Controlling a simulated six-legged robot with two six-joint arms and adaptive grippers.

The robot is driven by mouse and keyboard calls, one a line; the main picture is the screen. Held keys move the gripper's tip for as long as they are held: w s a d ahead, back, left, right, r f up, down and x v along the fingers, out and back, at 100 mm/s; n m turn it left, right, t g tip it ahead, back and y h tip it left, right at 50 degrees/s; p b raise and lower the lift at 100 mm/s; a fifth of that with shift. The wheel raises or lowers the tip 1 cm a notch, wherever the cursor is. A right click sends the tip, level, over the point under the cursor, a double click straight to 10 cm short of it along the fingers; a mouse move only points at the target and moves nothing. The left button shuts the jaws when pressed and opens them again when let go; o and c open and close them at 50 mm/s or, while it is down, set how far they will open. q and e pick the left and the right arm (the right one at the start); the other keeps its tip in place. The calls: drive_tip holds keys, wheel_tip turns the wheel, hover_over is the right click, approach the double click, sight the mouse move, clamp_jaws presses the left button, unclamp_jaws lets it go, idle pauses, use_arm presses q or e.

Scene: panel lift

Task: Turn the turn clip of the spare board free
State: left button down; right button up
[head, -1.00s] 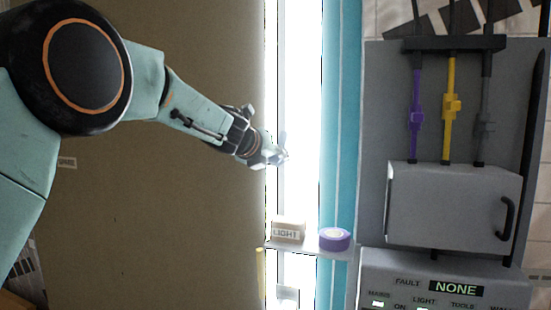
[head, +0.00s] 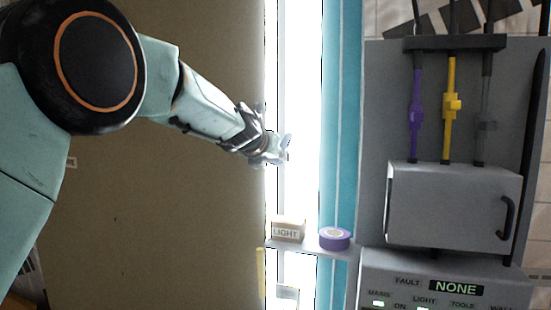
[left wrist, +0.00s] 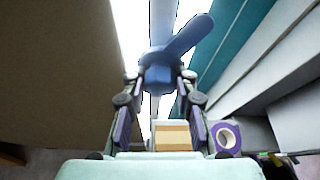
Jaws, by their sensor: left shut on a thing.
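The turn clip (left wrist: 161,72) is a blue piece with a round-ended handle. In the left wrist view its handle slants up to the right. My left gripper (head: 279,150) is shut on the clip's block, with one finger on each side of it. In the head view the clip is small and pale against the bright strip. A large brown board (head: 170,220) stands upright left of the strip; it also fills the left of the left wrist view (left wrist: 50,70). I cannot tell whether it is the spare board. My right gripper is not in view.
Below the gripper, a small shelf (head: 305,248) holds a box marked LIGHT (head: 288,229) and a purple tape roll (head: 335,238). A teal curtain-like strip (head: 340,110) hangs beside the bright gap. A grey cabinet (head: 455,205) and colored tools stand at right.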

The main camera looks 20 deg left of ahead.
use_arm(q)
drive_tip(key=shift+r, duration=0.1)
drive_tip(key=c, duration=1)
unclamp_jaws()
drive_tip(key=shift+c, duration=0.2)
drive_tip(key=v, duration=1.1)
drive_tip(key=shift+s, duration=0.35)
drive_tip(key=shift+s+r, duration=0.1)
drive_tip(key=shift+r, duration=0.05)
